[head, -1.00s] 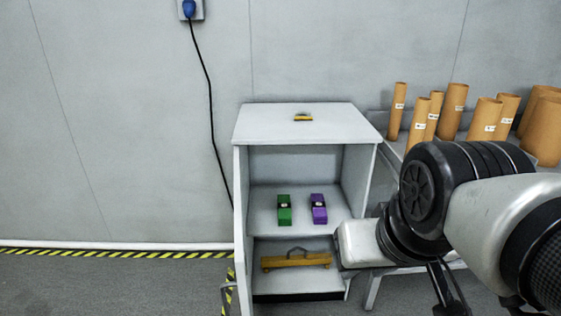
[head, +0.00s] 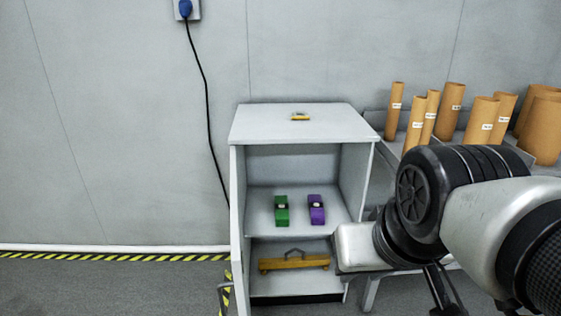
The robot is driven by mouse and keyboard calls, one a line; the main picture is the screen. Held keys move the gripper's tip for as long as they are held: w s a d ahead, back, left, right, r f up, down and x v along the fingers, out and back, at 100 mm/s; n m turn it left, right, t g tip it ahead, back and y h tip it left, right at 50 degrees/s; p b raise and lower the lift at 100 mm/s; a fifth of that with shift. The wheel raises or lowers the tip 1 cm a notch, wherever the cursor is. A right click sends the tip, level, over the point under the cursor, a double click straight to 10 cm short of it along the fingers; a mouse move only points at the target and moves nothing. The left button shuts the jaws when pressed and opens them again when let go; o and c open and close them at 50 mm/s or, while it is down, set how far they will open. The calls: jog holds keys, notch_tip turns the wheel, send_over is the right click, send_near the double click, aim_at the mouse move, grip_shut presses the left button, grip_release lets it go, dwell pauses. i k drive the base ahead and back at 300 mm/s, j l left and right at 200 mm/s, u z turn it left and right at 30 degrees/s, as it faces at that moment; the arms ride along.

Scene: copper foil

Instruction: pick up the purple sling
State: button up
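The purple sling (head: 317,215) is a folded purple bundle with a dark band and a pale label. It lies on the middle shelf of the open white cabinet (head: 300,127). A similar green bundle (head: 282,217) lies just left of it on the same shelf, with a small gap between them. My arm reaches in from the right, and its end is to the right of the cabinet, apart from the purple sling. My gripper's fingers cannot be made out, so I cannot see whether it is open or shut.
A yellow bar with a handle (head: 295,262) lies on the lower shelf. Several brown cardboard tubes (head: 451,111) stand on a table at right. A black cable (head: 208,95) hangs left of the cabinet. The floor at left is clear.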

aim_at(316, 205)
jog(key=i+l+u, duration=0.15)
jog(key=l+u, duration=0.25)
jog(key=l, duration=0.15)
jog(key=i+l+u, duration=0.1)
jog(key=l+u, duration=0.25)
jog(key=l, duration=0.15)
jog(key=i+l+u, duration=0.15)
jog(key=l, duration=0.15)
jog(key=i+l+u, duration=0.1)
jog(key=l, duration=0.2)
jog(key=i+l+u, duration=0.15)
jog(key=l, duration=0.15)
